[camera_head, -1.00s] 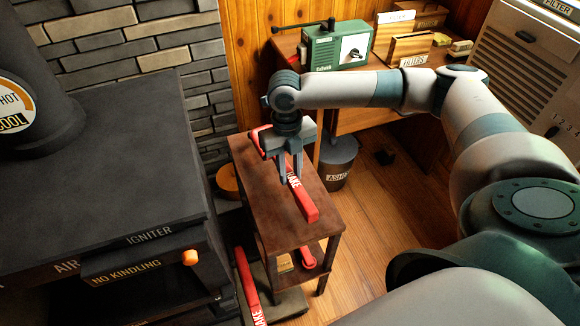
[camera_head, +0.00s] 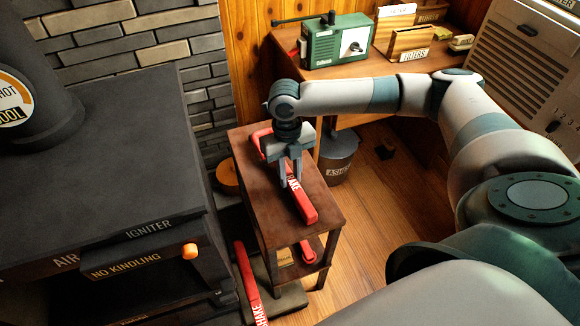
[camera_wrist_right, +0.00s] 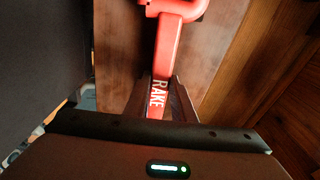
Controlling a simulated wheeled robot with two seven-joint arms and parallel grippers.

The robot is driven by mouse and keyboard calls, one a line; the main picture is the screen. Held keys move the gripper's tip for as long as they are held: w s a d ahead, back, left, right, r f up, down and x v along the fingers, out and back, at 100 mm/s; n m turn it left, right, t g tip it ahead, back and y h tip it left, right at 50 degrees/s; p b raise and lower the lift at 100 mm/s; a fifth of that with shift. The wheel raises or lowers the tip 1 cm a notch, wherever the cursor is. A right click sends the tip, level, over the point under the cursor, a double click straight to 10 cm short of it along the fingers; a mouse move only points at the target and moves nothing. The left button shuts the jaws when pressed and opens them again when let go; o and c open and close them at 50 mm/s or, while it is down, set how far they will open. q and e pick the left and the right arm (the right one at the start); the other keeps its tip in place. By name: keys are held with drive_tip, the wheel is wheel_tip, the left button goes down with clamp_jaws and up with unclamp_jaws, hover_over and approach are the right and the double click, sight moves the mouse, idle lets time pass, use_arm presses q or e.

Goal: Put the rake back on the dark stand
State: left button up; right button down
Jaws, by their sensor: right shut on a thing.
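The rake is a red bar with a bent handle end and white lettering; the rake (camera_head: 304,207) lies lengthwise over the top of the small dark brown wooden stand (camera_head: 322,193) in the head view. My right gripper (camera_head: 290,182) points down and is shut on the rake's middle. Whether the rake touches the top or hovers just above it, I cannot tell. In the right wrist view the rake (camera_wrist_right: 167,50) runs up from between the fingers, with "RAKE" readable. My left gripper is not in view.
A dark stove (camera_head: 110,185) stands close left of the stand. Another red tool (camera_head: 246,278), lettered like "SHAKE", is low by the stove, and a red piece (camera_head: 307,252) shows under the top. An ash bucket (camera_head: 338,155) and a desk (camera_head: 355,70) are behind.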

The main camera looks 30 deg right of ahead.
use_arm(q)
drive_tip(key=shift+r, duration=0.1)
use_arm(e)
drive_tip(key=shift+f, duration=0.2)
idle(0.6)
drive_tip(key=c, duration=1.4)
unclamp_jaws()
use_arm(q)
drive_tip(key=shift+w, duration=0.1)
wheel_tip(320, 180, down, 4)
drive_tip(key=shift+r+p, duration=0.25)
drive_tip(key=shift+p, duration=0.35)
use_arm(e)
wheel_tip(320, 180, up, 17)
drive_tip(key=w, duration=0.1)
drive_tip(key=shift+w+r, duration=0.15)
drive_tip(key=shift+w, duration=0.15)
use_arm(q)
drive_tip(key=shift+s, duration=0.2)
use_arm(e)
drive_tip(key=shift+d, duration=0.1)
